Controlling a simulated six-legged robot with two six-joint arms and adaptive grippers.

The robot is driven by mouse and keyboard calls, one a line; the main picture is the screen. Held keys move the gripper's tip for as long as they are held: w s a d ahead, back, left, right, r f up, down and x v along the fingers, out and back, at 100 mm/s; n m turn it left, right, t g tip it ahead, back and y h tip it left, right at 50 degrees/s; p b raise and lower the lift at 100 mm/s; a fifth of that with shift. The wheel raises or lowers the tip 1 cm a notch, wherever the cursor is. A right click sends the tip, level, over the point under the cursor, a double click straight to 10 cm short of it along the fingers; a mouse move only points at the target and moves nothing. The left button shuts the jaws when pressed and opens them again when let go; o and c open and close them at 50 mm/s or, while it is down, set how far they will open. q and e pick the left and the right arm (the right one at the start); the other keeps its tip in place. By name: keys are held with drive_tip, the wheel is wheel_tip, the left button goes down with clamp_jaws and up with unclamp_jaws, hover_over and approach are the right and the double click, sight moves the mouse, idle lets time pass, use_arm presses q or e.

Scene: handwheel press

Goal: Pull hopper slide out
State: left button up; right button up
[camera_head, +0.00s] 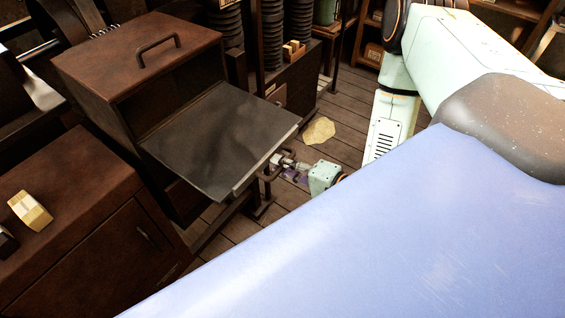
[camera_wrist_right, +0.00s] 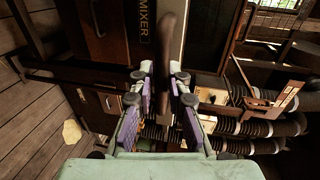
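The hopper is a brown box (camera_head: 145,45) with a handle on its lid. Its dark, flat slide (camera_head: 218,135) extends well out of the open front. A brown bar handle (camera_head: 267,172) sits at the slide's outer edge; in the right wrist view it is a dark upright bar (camera_wrist_right: 170,45). My right gripper (camera_head: 284,163) is at this handle. In the wrist view, its purple-padded fingers (camera_wrist_right: 163,82) are apart, with the bar between or just beyond the tips, nearer the right finger. A gap shows beside the left finger. Contact is unclear. My left gripper is not seen.
A brown cabinet (camera_head: 95,240) with a yellow block (camera_head: 30,210) stands at front left. Black ribbed columns (camera_head: 270,35) stand behind the hopper. A yellowish patch (camera_head: 318,131) lies on the plank floor (camera_head: 345,125). My pale arm covers the lower right.

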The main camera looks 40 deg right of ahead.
drive_tip(key=o, duration=0.4)
drive_tip(key=shift+s+r, duration=0.1)
drive_tip(key=shift+s, duration=0.15)
drive_tip(key=shift+c, duration=0.2)
drive_tip(key=shift+w, duration=0.25)
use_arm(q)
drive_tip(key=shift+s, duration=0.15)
use_arm(e)
drive_tip(key=v, duration=0.7)
drive_tip(key=shift+s, duration=0.35)
drive_tip(key=shift+w, duration=0.15)
